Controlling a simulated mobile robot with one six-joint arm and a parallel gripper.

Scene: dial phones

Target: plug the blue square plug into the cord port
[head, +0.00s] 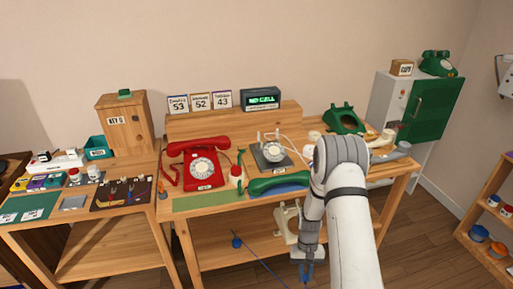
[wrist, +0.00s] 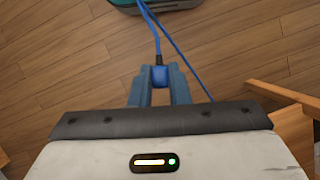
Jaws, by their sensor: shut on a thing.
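The blue plug (wrist: 159,76) is between the fingertips of my gripper (wrist: 160,88) in the wrist view, with its blue cord (wrist: 151,27) running up out of the frame. In the head view my gripper (head: 307,272) points down low in front of the wooden table, and the fingers partly hide the plug. A blue cord (head: 262,262) also runs down from a small blue piece (head: 237,243) at the lower shelf. I cannot make out the cord port in either view.
A cream phone (head: 288,222) is by the lower shelf (head: 222,250), close to my arm. The red phone (head: 203,163), green handset (head: 276,183) and grey dial unit (head: 270,152) are on the tabletop. Open wooden floor (wrist: 60,50) lies below my gripper.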

